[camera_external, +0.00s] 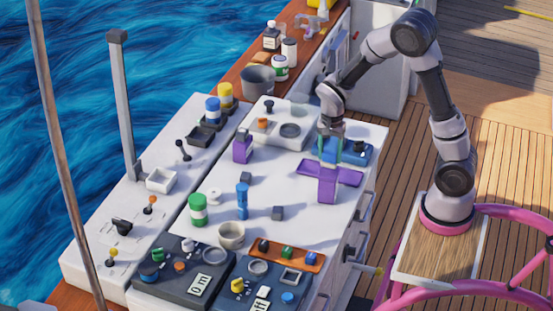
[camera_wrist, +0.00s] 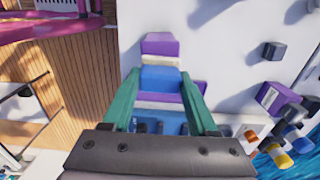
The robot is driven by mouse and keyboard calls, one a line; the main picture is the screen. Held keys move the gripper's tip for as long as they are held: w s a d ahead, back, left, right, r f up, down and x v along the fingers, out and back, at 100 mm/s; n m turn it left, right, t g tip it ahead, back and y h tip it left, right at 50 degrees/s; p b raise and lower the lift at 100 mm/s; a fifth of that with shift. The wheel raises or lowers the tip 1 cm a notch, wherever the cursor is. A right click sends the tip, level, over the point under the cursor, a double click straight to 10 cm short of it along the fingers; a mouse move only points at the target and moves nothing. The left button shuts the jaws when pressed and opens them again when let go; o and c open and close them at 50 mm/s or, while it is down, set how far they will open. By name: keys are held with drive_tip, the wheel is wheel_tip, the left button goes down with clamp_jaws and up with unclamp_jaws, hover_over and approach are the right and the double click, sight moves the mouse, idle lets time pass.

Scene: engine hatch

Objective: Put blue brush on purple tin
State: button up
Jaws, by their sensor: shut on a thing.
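My gripper (camera_external: 330,152) is over the white console, its green fingers closed on a blocky blue thing (camera_wrist: 160,80), which I take for the blue brush. The wrist view shows this blue thing between the fingers (camera_wrist: 160,105), with pale bands at its ends. Right below and beyond it is a purple cross-shaped thing (camera_external: 327,188); it also shows in the wrist view (camera_wrist: 160,45). I cannot tell whether the two touch. A small upright purple container with a dark top (camera_external: 242,150) stands to the left; it also shows in the wrist view (camera_wrist: 277,97). Which purple thing is the tin is unclear.
A blue tray with a black knob (camera_external: 352,150) lies just right of my gripper.

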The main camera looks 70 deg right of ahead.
drive_tip(key=shift+f, duration=1.3)
drive_tip(key=shift+f, duration=0.2)
drive_tip(key=o, duration=1.4)
drive_tip(key=shift+r, duration=0.1)
